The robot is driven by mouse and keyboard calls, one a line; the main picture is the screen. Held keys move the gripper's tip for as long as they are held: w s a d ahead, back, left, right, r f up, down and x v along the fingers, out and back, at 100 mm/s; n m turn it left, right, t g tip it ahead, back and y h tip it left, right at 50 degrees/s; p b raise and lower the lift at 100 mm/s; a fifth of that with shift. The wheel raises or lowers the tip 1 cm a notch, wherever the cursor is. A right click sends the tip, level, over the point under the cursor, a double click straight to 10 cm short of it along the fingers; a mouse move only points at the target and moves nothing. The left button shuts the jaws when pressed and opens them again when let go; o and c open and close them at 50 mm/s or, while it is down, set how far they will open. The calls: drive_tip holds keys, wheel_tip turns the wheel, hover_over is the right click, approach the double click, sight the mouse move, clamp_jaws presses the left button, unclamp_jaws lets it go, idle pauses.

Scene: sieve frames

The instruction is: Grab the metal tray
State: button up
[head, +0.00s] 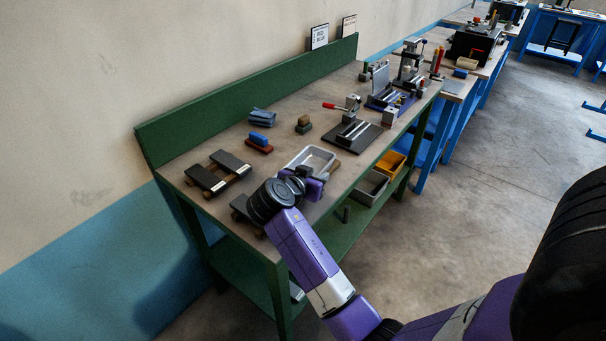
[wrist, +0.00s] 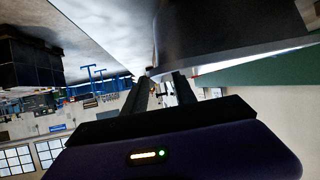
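The metal tray (head: 318,154) is a shallow, light grey, rectangular tray on the green workbench (head: 352,173). My arm hides its near part in the head view. In the wrist view a large shiny metal surface, apparently the tray (wrist: 225,40), fills the upper right close to the fingers. My gripper (wrist: 164,76) is open, with a gap between its two dark fingers. The fingertips are right by the tray's edge. I cannot tell whether they touch it or whether the edge lies between them. In the head view my gripper (head: 312,180) is at the tray's near side.
Dark blocks on wooden strips (head: 218,174), a blue and red brush (head: 259,143), folded blue cloths (head: 262,118) and a black clamp fixture (head: 352,134) surround the tray. Yellow (head: 390,163) and grey (head: 370,187) bins sit below the bench top.

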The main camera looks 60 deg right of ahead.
drive_tip(key=shift+x, duration=0.9)
clamp_jaws()
idle(0.8)
